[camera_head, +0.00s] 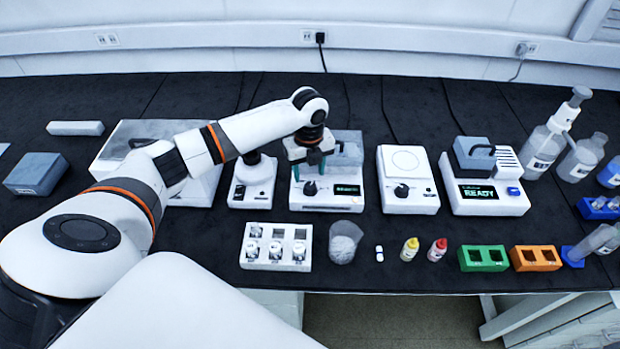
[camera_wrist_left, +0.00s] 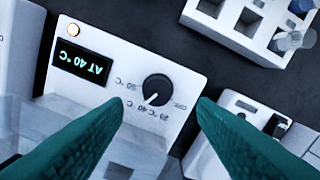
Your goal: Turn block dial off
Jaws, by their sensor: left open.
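The white heating block unit (camera_head: 335,203) stands on the bench with a black dial (camera_head: 310,188) and a screen (camera_head: 347,190) on its front. In the left wrist view the unit is upside down; the dial (camera_wrist_left: 156,89) has a white pointer line turned away from the OFF mark. My right gripper is out of view.
A stirrer-like unit with a knob (camera_head: 407,196) and a unit reading READY (camera_head: 486,200) stand to the right. A white vial rack (camera_head: 276,262) and a beaker (camera_head: 345,240) stand close in front. Another small instrument (camera_head: 252,190) is just left.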

